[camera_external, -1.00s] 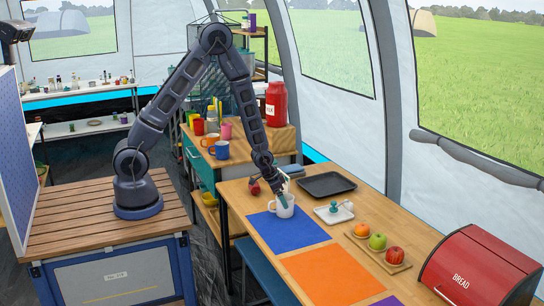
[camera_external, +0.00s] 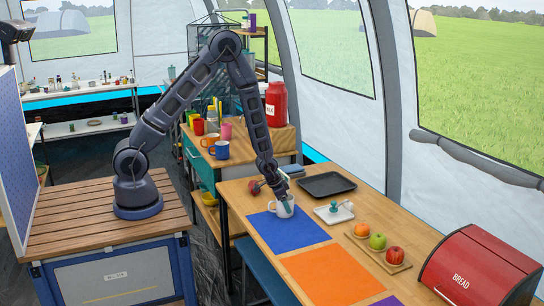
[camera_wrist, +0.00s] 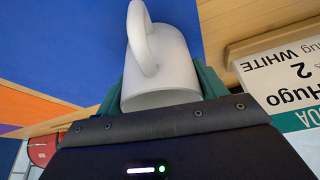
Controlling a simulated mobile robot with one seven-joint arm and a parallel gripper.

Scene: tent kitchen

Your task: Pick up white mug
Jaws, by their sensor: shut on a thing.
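The white mug (camera_external: 281,209) is at the far edge of the blue mat (camera_external: 285,231) on the wooden table. My gripper (camera_external: 287,200) is at the mug from above, and its green fingers are shut on it. In the wrist view the white mug (camera_wrist: 165,68) sits between the two green fingers of my gripper (camera_wrist: 162,88), with its handle toward the top of the picture. I cannot tell whether the mug touches the mat. The gripper hides part of the mug in the external view.
A black tray (camera_external: 326,185), a white dish (camera_external: 334,213) with a green item and a fruit board (camera_external: 399,267) lie to the right. A red item (camera_external: 254,187) is behind the mug. A label card (camera_wrist: 290,85) shows in the wrist view. The orange mat (camera_external: 333,273) is clear.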

